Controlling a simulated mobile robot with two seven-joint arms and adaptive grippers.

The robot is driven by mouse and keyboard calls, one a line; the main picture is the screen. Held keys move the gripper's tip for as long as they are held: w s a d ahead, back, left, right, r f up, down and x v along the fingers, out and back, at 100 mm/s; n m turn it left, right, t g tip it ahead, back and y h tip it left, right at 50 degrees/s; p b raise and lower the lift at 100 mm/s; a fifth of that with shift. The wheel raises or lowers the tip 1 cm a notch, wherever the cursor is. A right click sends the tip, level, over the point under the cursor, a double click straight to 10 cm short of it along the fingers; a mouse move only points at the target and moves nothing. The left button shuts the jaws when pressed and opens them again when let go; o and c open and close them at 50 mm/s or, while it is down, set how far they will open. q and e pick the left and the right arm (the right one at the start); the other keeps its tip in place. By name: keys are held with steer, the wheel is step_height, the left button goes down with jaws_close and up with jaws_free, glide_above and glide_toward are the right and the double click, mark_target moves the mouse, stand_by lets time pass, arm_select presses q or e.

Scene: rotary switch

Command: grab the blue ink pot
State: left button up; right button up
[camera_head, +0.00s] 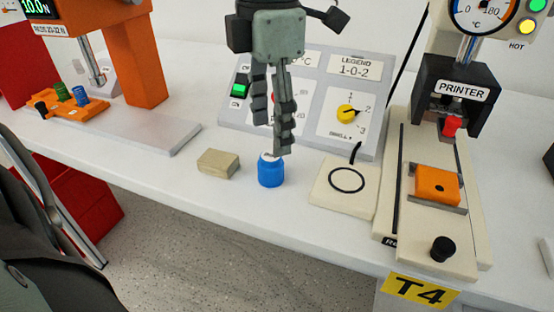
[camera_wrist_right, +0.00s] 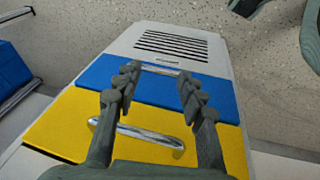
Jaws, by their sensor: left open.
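The blue ink pot (camera_head: 271,174) stands upright on the white table near its front edge. Something pale shows at its top, partly hidden by a fingertip. My left gripper (camera_head: 272,143) hangs straight above the pot, pointing down and seen nearly side-on, with its jaws open. Its longer-looking finger ends at the pot's top; I cannot tell whether it touches. My right gripper (camera_wrist_right: 154,80) shows in the right wrist view, with its fingers apart and nothing between them. It is in front of a cabinet with yellow and blue panels, away from the pot.
A tan block (camera_head: 218,163) lies left of the pot. A cream pad with a black ring (camera_head: 346,180) lies to its right. A switch panel with a yellow knob (camera_head: 347,113) stands behind. The printer stand (camera_head: 434,190) is farther right. The cabinet's yellow panel (camera_wrist_right: 70,125) has a metal handle.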

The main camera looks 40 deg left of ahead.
mark_target(271, 155)
arm_select(q)
steer(key=f, duration=0.5)
steer(key=shift+s+d+f, duration=0.15)
steer(key=shift+s+f, duration=0.15)
steer(key=shift+f, duration=0.05)
steer(key=c, duration=1.3)
steer(key=shift+o, duration=0.2)
steer(key=shift+w+r, duration=0.1)
steer(key=shift+r, duration=0.05)
